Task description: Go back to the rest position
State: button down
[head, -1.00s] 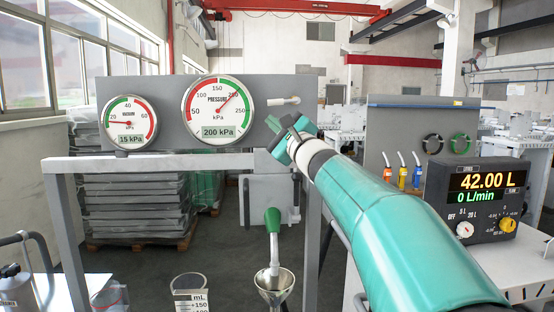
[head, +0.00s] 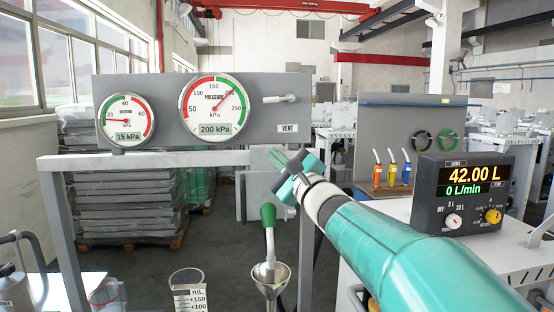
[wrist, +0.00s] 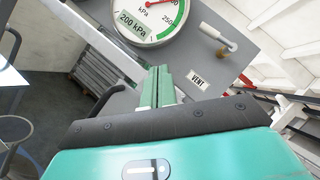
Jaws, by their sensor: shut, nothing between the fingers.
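My gripper (head: 277,157) is at the end of my teal arm, right of centre in the head view, just below the lower right part of the grey gauge panel (head: 240,90). Its fingers are shut and empty, and they show together in the wrist view (wrist: 158,86). It is apart from the small vent lever (head: 280,98), which points left above the VENT label (head: 288,128). The lever also shows in the wrist view (wrist: 213,35), above and right of the fingers.
The pressure gauge (head: 213,108) reads 200 kPa and the vacuum gauge (head: 127,122) 15 kPa. A green-handled nozzle (head: 268,216) stands in a funnel (head: 271,279) by a measuring jug (head: 188,292). The meter box (head: 463,193) at right shows 42.00 L. A grey frame (head: 60,230) supports the panel.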

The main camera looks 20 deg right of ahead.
jog(key=shift+s, duration=0.1)
dwell(0.3)
jog(key=s+a+f+n+g+y, duration=0.3)
jog(key=s+a+f+n+g, duration=0.8)
jog(key=s+a+f+n, duration=0.3)
jog(key=s+d+f+n+g+h, duration=0.2)
jog(key=s+d+f+n+h, duration=0.1)
jog(key=s+f, duration=0.5)
jog(key=s+d+f+n+g+h, duration=0.2)
jog(key=s+d+f+n+h, duration=0.2)
jog(key=s+f+h, duration=0.2)
notch_tip(320, 180, down, 3)
jog(key=shift+s+n+g, duration=0.4)
jog(key=shift+s, duration=0.6)
